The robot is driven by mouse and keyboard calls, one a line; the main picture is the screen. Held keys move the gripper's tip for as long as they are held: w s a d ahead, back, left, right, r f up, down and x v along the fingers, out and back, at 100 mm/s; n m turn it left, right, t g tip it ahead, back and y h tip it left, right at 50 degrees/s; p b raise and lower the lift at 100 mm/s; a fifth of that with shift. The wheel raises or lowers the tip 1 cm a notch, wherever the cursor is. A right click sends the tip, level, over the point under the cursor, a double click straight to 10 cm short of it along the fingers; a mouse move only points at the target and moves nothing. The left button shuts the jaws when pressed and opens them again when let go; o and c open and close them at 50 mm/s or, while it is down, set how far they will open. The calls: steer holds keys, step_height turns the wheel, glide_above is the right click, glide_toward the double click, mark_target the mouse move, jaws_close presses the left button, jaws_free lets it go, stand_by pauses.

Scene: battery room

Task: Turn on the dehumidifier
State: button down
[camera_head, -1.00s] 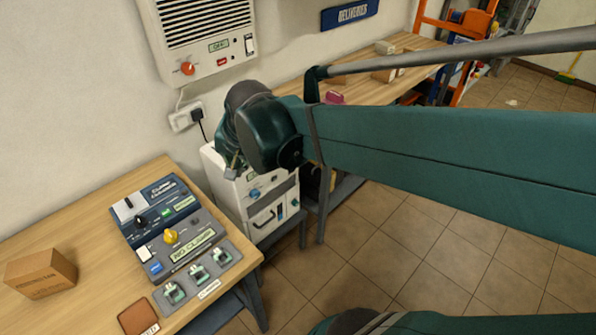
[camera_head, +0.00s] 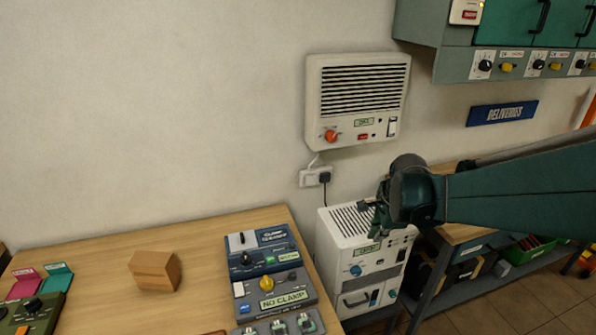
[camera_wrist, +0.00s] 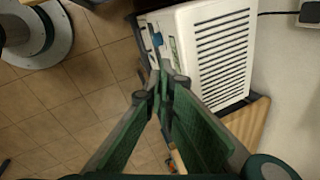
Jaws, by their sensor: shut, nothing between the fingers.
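A white cabinet with a slatted top (camera_head: 350,222) stands low between the two benches; it looks like the dehumidifier. Its front has a small greenish display, a blue knob (camera_head: 355,270) and a drawer-like lower part with a dark handle. The display text is too small to read. My gripper (camera_head: 372,222) is shut and empty, near the cabinet's upper front edge and partly covering it. In the wrist view my shut fingers (camera_wrist: 164,82) point toward the cabinet's front edge, with the blue knob (camera_wrist: 157,38) close beyond the tips. I cannot tell whether they touch it.
A vented wall unit (camera_head: 358,90) with a red knob hangs above, by a wall socket (camera_head: 314,177) with a plugged cable. A wooden bench (camera_head: 210,250) at left holds a control panel (camera_head: 265,262) and a box (camera_head: 155,270). Grey wall cabinets (camera_head: 450,65) hang at upper right.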

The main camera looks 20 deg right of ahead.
mark_target(402, 256)
steer(key=d+f+m+g, duration=0.1)
steer(key=d+f+m, duration=0.6)
steer(key=d, duration=0.3)
steer(key=d+f+m+g+y+p, duration=0.1)
steer(key=d+f+m, duration=0.6)
steer(key=d, duration=0.3)
steer(key=shift+s+d+f+m, duration=0.2)
steer(key=shift+f+m, duration=0.1)
steer(key=shift+f, duration=0.3)
steer(key=w+f+b, duration=0.3)
steer(key=w+f, duration=0.2)
steer(key=f, duration=0.5)
steer(key=shift+f+b, duration=0.2)
steer(key=shift+b, duration=0.1)
steer(key=shift+w, duration=0.1)
